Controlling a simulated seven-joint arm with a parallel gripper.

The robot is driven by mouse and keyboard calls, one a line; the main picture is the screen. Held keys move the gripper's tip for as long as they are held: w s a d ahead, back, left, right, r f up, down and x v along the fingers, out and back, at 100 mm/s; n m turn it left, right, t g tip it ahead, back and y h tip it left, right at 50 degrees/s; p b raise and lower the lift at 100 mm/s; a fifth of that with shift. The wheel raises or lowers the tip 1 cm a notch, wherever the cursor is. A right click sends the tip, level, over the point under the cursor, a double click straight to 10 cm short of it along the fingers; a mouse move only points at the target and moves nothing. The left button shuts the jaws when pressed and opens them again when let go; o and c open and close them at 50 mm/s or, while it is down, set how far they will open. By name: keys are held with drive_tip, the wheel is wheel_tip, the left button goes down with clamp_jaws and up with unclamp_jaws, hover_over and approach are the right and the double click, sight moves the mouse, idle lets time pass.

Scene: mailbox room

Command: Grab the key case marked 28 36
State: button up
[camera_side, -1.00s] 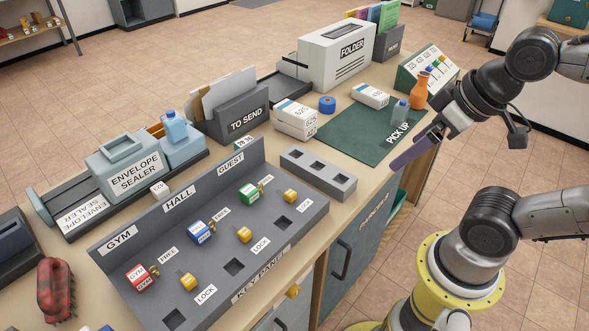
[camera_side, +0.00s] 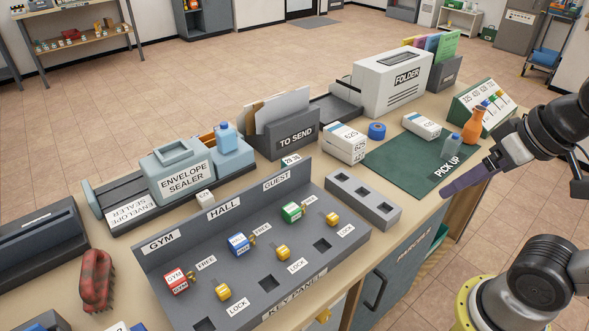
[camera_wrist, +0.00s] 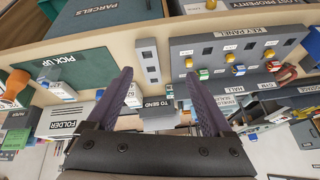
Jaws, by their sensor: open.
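A small case with a white label that seems to read 28 36 (camera_side: 292,160) stands behind the key panel's GUEST end in the side view. The panel hides its lower part. In the wrist view, a small white and green thing (camera_wrist: 169,91) between my fingers may be the same case, but its marking is unreadable. My gripper (camera_side: 446,194) is over the table's front edge by the PICK UP mat, well to the right of the case. The wrist view shows its two purple fingers (camera_wrist: 158,73) wide apart with nothing held between them.
The key panel (camera_side: 330,268) rises in front of the case, with the TO SEND holder (camera_side: 277,140) behind it. A grey block with square holes (camera_side: 363,201) lies to the right. White boxes (camera_side: 344,143), an orange bottle (camera_side: 474,122) and the green mat (camera_side: 402,166) are beyond.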

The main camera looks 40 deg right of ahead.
drive_tip(key=w+a+r+m+g+y, duration=0.1)
drive_tip(key=w+r+m, duration=0.45)
drive_tip(key=w, duration=0.25)
drive_tip(key=w+a+r+m+y, duration=0.1)
drive_tip(key=w+a+r+m, duration=0.1)
drive_tip(key=w+r+m, duration=0.45)
drive_tip(key=m+g+y, duration=0.2)
drive_tip(key=m+g, duration=0.2)
drive_tip(key=m, duration=0.1)
hover_over(293, 159)
drive_tip(key=d, duration=0.2)
drive_tip(key=f, duration=1.7)
drive_tip(key=s+f, duration=0.1)
drive_tip(key=f, duration=0.8)
drive_tip(key=shift+w+x, duration=0.2)
drive_tip(key=shift+x, duration=1.35)
drive_tip(key=shift+w+x, duration=0.2)
drive_tip(key=shift+x, duration=1.4)
drive_tip(key=shift+r, duration=0.1)
